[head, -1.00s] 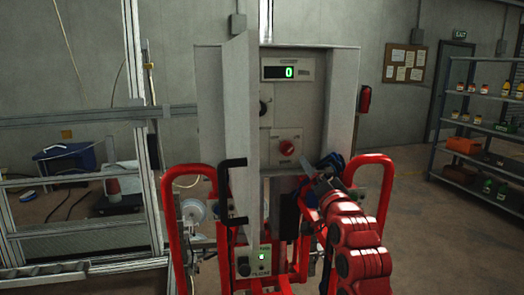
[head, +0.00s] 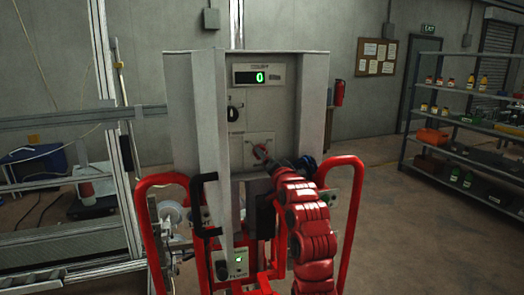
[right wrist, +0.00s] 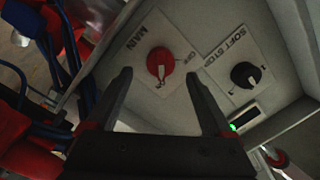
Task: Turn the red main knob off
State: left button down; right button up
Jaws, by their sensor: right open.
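The red main knob (right wrist: 160,64) sits on a white plate marked MAIN and OFF in the right wrist view. A pale pointer mark on its lower rim points away from the OFF label. In the head view the knob (head: 260,151) is partly covered by my right gripper (head: 268,158), which comes from the lower right. In the wrist view my right gripper (right wrist: 158,80) is open, with one dark finger on each side below the knob. The knob lies ahead of the gap; contact cannot be told. My left gripper is not in view.
A black soft stop knob (right wrist: 244,75) is right of the main knob in the wrist view. The cabinet's open door (head: 210,150) stands left of the panel, with a black handle (head: 205,205). Red tubular rails (head: 345,220) flank the cabinet. A shelf (head: 470,125) stands far right.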

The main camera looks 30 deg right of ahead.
jog(key=shift+p+x, duration=0.7)
jog(key=shift+x, duration=1.85)
grip_shut()
